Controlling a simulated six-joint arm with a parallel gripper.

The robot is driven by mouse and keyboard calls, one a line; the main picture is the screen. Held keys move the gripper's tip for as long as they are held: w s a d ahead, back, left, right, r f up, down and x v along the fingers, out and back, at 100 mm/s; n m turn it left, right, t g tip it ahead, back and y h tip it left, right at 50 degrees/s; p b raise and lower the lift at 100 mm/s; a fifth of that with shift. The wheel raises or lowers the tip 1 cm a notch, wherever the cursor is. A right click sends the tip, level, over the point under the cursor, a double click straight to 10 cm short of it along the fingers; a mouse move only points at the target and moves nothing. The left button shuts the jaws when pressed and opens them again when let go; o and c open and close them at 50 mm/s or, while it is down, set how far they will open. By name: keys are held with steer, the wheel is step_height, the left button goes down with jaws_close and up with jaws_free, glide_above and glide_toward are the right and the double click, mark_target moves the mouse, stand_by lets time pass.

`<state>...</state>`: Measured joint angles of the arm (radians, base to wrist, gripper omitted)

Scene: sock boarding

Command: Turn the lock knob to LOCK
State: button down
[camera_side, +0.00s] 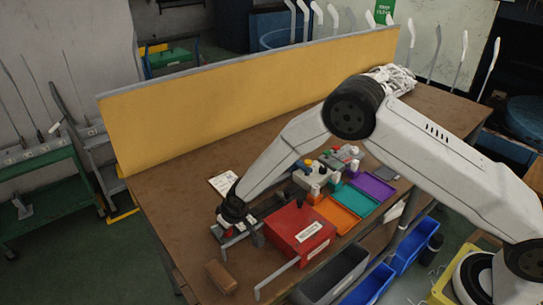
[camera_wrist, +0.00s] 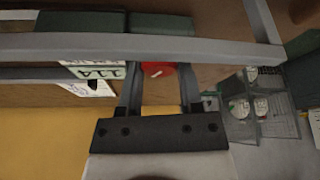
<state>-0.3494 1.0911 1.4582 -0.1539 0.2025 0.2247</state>
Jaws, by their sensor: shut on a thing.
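A round red knob (camera_wrist: 158,75) with a short pale mark on its face shows between my fingers in the wrist view. My gripper (camera_wrist: 160,88) is shut on it, one finger on each side. The pale mark lies slightly tilted. In the side view my gripper (camera_side: 242,238) is low over the bench, just left of the red box (camera_side: 300,232). The knob is too small and covered to make out there.
A brown block (camera_side: 221,277) lies at the front bench edge. Orange (camera_side: 336,214), teal (camera_side: 354,199) and purple (camera_side: 374,187) trays lie to the right. A yellow panel (camera_side: 250,95) backs the bench.

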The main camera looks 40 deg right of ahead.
stand_by(0.3)
steer(key=c, duration=0.5)
jaws_free()
steer(key=shift+c, duration=0.2)
steer(key=shift+d+n+g+y, duration=0.1)
steer(key=shift+n+g+y, duration=0.3)
steer(key=shift+n, duration=1.05)
steer(key=shift+n+g+y, duration=0.2)
steer(key=shift+n+y, duration=0.4)
steer(key=shift+n, duration=0.85)
steer(key=v, duration=0.8)
steer(key=s+d+r+m+h, duration=0.1)
steer(key=s+d+r+m, duration=0.2)
steer(key=s+d+r, duration=0.2)
steer(key=s+d+r+m+g+h, duration=0.1)
steer(key=s+d+r+m+h, duration=0.1)
steer(key=s+d+r, duration=0.4)
steer(key=shift+s+d+m, duration=0.4)
steer(key=shift+s+d, duration=1.3)
steer(key=shift+s, duration=1.1)
steer(key=shift+o, duration=0.3)
